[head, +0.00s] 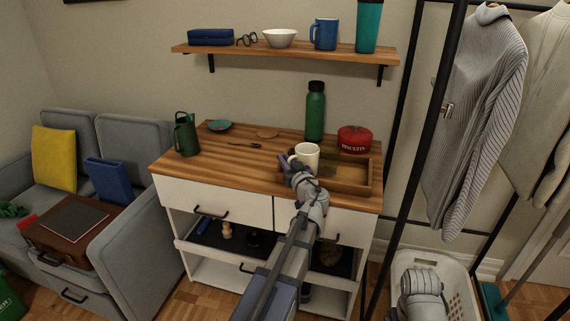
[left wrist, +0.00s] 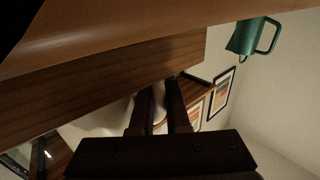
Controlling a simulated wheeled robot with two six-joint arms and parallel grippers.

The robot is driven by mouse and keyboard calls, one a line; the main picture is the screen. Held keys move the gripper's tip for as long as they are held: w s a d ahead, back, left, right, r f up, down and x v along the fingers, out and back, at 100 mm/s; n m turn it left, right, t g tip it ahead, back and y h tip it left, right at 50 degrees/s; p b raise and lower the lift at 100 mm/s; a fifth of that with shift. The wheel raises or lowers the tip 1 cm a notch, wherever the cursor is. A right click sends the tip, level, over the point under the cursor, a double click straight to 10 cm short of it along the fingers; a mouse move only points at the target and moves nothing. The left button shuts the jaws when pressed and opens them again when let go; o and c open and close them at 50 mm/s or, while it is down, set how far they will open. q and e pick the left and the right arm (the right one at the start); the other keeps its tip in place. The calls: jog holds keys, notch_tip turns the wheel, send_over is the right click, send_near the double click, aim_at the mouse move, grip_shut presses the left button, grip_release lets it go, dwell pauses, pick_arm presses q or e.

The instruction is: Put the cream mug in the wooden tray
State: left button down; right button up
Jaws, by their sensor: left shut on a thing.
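The cream mug (head: 308,155) is upright at the left part of the wooden tray (head: 345,185) on top of the cabinet. I cannot tell whether its base touches the tray floor. My left gripper (head: 289,164) is shut on the mug at its left side, and the gripper and wrist hide part of the mug and the tray's left end. In the left wrist view the two dark fingers (left wrist: 158,105) show with a pale part of the mug (left wrist: 115,116) behind them. My right gripper is not in view.
A red tin (head: 354,139) and a green bottle (head: 315,112) stand behind the tray. A dark green jug (head: 186,134), a teal dish (head: 220,126) and a round wooden coaster (head: 267,133) are farther left. A shelf (head: 285,51) hangs above. The tray's right part is empty.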

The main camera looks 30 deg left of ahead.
pick_arm(q)
jog(key=shift+f, duration=0.15)
jog(key=c, duration=0.9)
grip_release()
jog(key=shift+s+d+r, duration=0.15)
jog(key=shift+r, duration=0.05)
jog(key=v, duration=1.1)
jog(key=shift+s+d, duration=0.2)
jog(key=shift+s, duration=0.05)
